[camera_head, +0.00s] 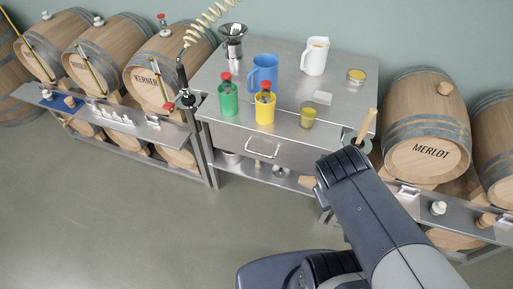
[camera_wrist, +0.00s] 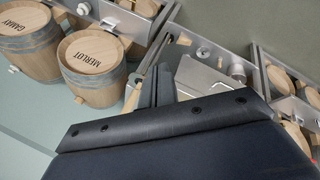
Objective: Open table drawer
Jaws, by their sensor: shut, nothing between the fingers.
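The steel table (camera_head: 205,85) stands against the back wall. Its drawer (camera_head: 300,155) is flush with the table front and looks closed. A bright bar handle (camera_head: 263,149) is on the drawer front, left of my arm. My arm covers the table's right front corner in the head view and hides my gripper there. In the wrist view my gripper (camera_wrist: 155,86) shows as dark fingers close together, shut and empty. It does not hold the handle. Steel surfaces lie beyond the fingers, but I cannot tell the drawer there.
A green cup (camera_head: 228,100), a yellow cup (camera_head: 265,107), a blue jug (camera_head: 264,72) and a white jug (camera_head: 314,56) stand on the tabletop. Barrels on racks flank the table, including the Merlot barrel (camera_head: 425,150). The floor in front (camera_head: 150,230) is clear.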

